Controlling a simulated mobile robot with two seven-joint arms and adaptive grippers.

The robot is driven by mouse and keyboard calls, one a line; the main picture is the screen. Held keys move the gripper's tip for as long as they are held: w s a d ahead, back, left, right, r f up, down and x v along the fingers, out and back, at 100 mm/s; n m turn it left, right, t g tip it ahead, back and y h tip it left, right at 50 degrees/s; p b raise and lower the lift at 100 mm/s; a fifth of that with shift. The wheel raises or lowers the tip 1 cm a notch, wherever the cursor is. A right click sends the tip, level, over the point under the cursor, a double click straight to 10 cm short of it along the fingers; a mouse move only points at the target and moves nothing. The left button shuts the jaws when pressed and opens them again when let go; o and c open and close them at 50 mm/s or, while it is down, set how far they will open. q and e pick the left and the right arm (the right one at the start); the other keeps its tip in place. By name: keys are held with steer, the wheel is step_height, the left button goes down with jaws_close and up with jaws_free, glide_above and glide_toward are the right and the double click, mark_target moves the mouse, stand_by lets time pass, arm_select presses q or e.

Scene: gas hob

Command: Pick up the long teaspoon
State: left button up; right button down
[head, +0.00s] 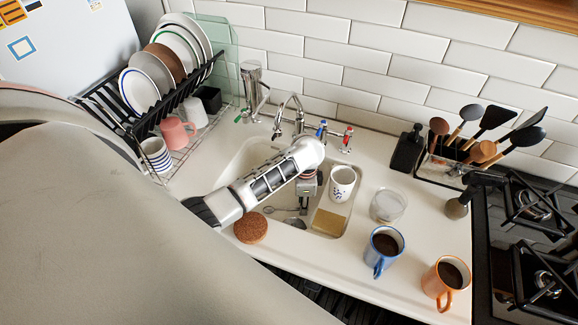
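A thin metal spoon (283,209) lies in the sink (237,166), its round bowl toward the left. It looks like the long teaspoon, but its right end is hard to make out near my gripper. A second small metal shape (296,223) lies just below it; I cannot tell what it is. My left gripper (304,207) points down into the sink from the white arm above. Its fingertips are close to the spoon's right end. I cannot tell whether they touch it or how far apart they are. My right gripper is not in view.
A patterned white mug (342,183) and yellowish sponge (328,222) sit right of my gripper. The tap (290,107) stands behind. A glass (388,206), blue mug (384,248) and orange mug (446,278) stand right; a dish rack (160,115) left. A brown round pad (250,228) lies at the front.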

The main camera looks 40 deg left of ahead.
arm_select(q)
steer(key=shift+f, duration=0.6)
jaws_close()
steer(key=shift+w+r, duration=0.15)
steer(key=shift+r, duration=0.05)
